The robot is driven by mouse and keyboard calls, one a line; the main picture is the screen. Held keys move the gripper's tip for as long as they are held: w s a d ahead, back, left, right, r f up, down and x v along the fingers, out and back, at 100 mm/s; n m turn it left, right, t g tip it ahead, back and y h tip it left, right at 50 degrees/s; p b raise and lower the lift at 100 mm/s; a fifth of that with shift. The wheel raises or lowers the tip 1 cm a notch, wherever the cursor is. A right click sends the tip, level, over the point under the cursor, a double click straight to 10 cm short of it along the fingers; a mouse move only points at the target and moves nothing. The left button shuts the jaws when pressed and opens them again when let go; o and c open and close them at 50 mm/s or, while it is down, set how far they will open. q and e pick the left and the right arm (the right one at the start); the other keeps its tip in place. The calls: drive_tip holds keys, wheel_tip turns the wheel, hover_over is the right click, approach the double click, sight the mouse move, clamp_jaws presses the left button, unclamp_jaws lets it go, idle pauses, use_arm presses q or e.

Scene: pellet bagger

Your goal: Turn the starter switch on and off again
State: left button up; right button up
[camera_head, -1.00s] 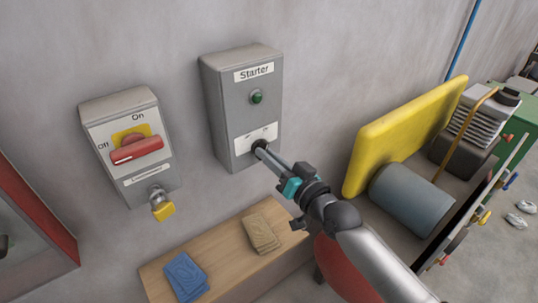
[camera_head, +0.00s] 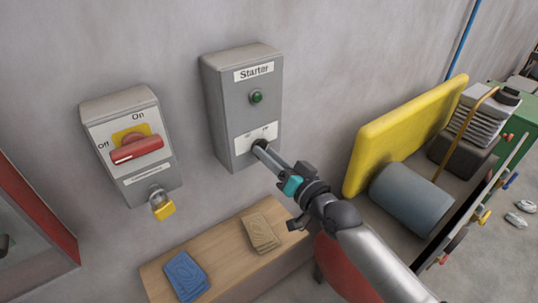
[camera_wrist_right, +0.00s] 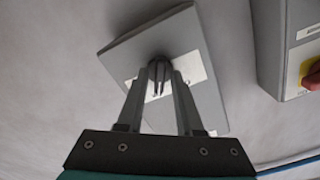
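The grey starter box (camera_head: 240,110) hangs on the wall, with a "Starter" label and a green button or lamp (camera_head: 256,97). The black starter switch (camera_head: 259,145) sits on the white plate low on its front. My right gripper (camera_head: 263,150) is at the switch. In the right wrist view its two fingers (camera_wrist_right: 160,78) lie on either side of the ridged dark knob (camera_wrist_right: 159,68) and appear shut on it. The fingertips hide part of the switch and its markings. My left gripper is out of view.
Left of the starter is an isolator box (camera_head: 130,170) with a red handle (camera_head: 136,151) and a yellow padlock (camera_head: 162,207) below. A wooden shelf (camera_head: 222,245) holds blue and tan cards. A yellow panel (camera_head: 405,135) and grey cylinder (camera_head: 408,197) stand to the right.

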drive_tip(key=shift+o, duration=0.6)
drive_tip(key=b+v, duration=0.1)
drive_tip(key=v, duration=1.4)
drive_tip(key=shift+s, duration=0.1)
